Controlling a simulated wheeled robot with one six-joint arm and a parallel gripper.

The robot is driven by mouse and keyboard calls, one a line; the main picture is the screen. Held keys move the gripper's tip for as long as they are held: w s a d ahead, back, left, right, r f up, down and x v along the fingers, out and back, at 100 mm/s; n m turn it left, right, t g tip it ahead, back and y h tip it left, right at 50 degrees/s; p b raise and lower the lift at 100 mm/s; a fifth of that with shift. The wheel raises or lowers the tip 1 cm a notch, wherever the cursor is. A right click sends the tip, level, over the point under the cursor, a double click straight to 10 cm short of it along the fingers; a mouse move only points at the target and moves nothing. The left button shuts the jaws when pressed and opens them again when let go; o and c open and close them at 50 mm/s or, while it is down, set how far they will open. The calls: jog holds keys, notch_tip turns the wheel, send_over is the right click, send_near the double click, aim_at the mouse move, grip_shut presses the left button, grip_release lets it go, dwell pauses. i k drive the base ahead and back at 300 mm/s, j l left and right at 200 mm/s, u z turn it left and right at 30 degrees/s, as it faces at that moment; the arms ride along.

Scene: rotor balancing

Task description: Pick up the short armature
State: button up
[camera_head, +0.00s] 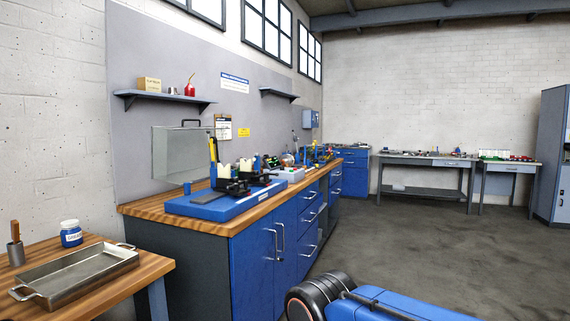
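I cannot pick out the short armature for certain. A blue balancing machine (212,207) with black supports and pale upright parts sits on the wooden-topped blue workbench (140,211). Several small items crowd the bench behind it, too small to tell apart. More small parts lie on the grey table (399,157) at the back and on the bench to its right (509,163). My gripper is not in view.
A grey-blue cabinet (553,155) stands far right. The floor (440,235) between is open.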

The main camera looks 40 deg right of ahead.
aim_at(285, 161)
jog(key=i+l+z, duration=0.25)
jog(key=l+z, duration=0.15)
jog(key=i+l+z, duration=1.15)
jog(key=i, duration=0.4)
jog(key=i+z, duration=0.4)
jog(key=i, duration=0.4)
jog(key=i+u, duration=0.2)
jog(key=i, duration=0.25)
jog(key=i+l+u, duration=0.2)
jog(key=i, duration=0.2)
jog(key=i+l+u, duration=0.2)
jog(key=i, duration=0.2)
jog(key=i+l+u, duration=0.15)
jog(key=i, duration=0.3)
